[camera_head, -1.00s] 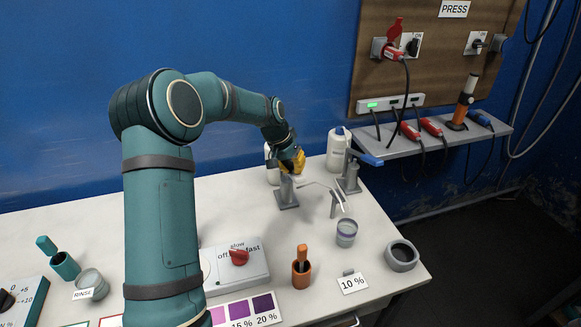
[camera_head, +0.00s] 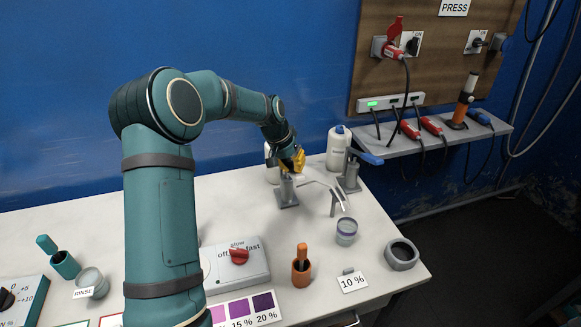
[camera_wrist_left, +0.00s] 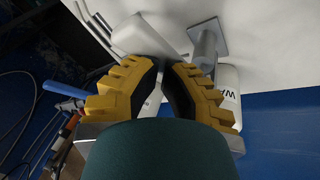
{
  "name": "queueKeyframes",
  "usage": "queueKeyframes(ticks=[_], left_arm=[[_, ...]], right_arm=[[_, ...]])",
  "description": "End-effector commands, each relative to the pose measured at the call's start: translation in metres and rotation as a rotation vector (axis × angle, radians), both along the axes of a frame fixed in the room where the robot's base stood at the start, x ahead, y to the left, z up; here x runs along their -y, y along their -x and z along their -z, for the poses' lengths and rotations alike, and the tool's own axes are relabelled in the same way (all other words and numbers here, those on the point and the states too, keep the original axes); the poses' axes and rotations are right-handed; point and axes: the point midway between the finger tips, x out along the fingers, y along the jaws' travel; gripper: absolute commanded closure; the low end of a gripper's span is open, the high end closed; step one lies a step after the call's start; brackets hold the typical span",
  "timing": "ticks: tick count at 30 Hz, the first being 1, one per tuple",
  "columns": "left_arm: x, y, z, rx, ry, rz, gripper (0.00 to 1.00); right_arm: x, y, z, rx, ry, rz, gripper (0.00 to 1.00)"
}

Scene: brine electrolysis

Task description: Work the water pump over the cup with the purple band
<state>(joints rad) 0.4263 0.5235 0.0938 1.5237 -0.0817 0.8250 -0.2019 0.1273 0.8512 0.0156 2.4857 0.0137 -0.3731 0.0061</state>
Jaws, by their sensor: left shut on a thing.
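The water pump (camera_head: 288,193) is a grey post on a small base plate near the back of the table. Its thin spout (camera_head: 322,184) reaches right, toward the cup. The cup with the purple band (camera_head: 346,232) stands upright near the spout's end; I cannot tell its fill level. My left gripper (camera_head: 297,164), with yellow fingers, is at the top of the pump and shut on its handle, which the fingers mostly hide. In the left wrist view the gripper (camera_wrist_left: 164,76) has a pale pump part in front of it. My right gripper is out of view.
A second pump with a blue lever (camera_head: 368,157) and a white bottle (camera_head: 338,150) stand behind.

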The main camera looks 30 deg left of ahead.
Motion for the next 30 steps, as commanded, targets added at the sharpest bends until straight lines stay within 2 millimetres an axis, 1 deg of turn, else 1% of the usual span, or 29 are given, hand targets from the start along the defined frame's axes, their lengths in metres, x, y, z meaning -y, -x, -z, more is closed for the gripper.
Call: queueKeyframes(ticks=[8,12,18,27,30], left_arm=[[0.000,0.000,0.000,0.000,0.000,0.000,1.00],[0.000,0.000,0.002,-0.001,0.000,0.000,1.00],[0.002,0.002,0.026,-0.002,0.000,0.000,1.00],[0.006,0.006,0.059,-0.003,0.001,0.000,1.00],[0.007,0.007,0.070,-0.003,0.001,0.000,1.00]], right_arm=[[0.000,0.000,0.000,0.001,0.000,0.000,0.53],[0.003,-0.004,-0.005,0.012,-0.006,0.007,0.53],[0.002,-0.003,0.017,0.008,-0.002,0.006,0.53],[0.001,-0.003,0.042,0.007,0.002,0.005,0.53],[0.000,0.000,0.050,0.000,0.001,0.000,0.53]])
